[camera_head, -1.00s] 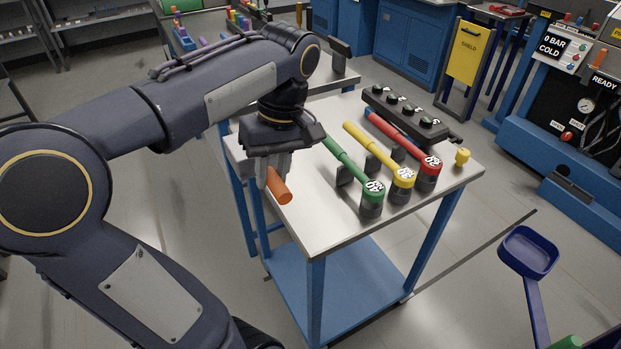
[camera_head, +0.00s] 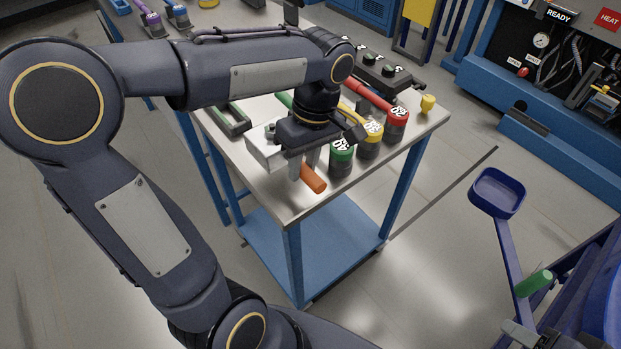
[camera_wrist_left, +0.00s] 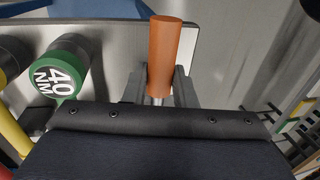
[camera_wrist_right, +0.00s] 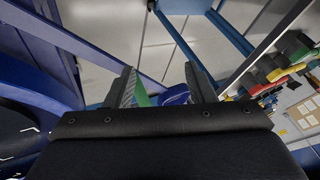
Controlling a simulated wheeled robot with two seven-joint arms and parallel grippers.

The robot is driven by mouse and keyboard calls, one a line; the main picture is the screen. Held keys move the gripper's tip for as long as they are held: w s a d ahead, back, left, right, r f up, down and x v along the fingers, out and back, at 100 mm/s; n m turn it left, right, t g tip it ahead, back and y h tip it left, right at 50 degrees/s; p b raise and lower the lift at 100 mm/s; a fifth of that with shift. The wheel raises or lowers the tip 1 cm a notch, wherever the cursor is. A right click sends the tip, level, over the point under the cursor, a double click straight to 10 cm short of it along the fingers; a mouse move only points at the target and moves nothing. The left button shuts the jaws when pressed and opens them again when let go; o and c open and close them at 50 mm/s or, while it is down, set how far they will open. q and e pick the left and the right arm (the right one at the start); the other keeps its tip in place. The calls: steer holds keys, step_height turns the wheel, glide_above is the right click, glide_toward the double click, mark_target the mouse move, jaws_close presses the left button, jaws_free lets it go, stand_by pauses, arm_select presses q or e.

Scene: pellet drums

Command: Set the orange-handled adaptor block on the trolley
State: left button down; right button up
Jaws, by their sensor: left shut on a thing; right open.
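My left gripper (camera_head: 304,170) is shut on the orange handle (camera_head: 314,179) of the adaptor block. The handle also shows between the fingers in the left wrist view (camera_wrist_left: 163,55). The pale grey block (camera_head: 264,150) shows beside the gripper, over the near left part of the worktable; I cannot tell whether it touches the top. A dark blue wheelless-looking frame at the lower right, perhaps the trolley (camera_head: 590,290), has a tray (camera_head: 497,208) on a post; its base is out of view. My right gripper (camera_wrist_right: 165,88) is open near a green grip (camera_head: 534,284).
On the worktable (camera_head: 290,212), green (camera_head: 342,152), yellow (camera_head: 369,135) and red (camera_head: 397,118) torque tools stand close right of my left gripper. Floor (camera_head: 420,270) between table and blue frame is clear, apart from a dark line.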

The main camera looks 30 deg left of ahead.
arm_select(q)
steer(key=shift+w+d+f, duration=0.15)
steer(key=shift+d+f, duration=0.2)
steer(key=shift+f, duration=0.05)
steer(key=f, duration=0.3)
steer(key=shift+w+d, duration=0.1)
steer(key=shift+d, duration=0.25)
steer(key=shift+f, duration=0.4)
steer(key=c, duration=1.2)
jaws_free()
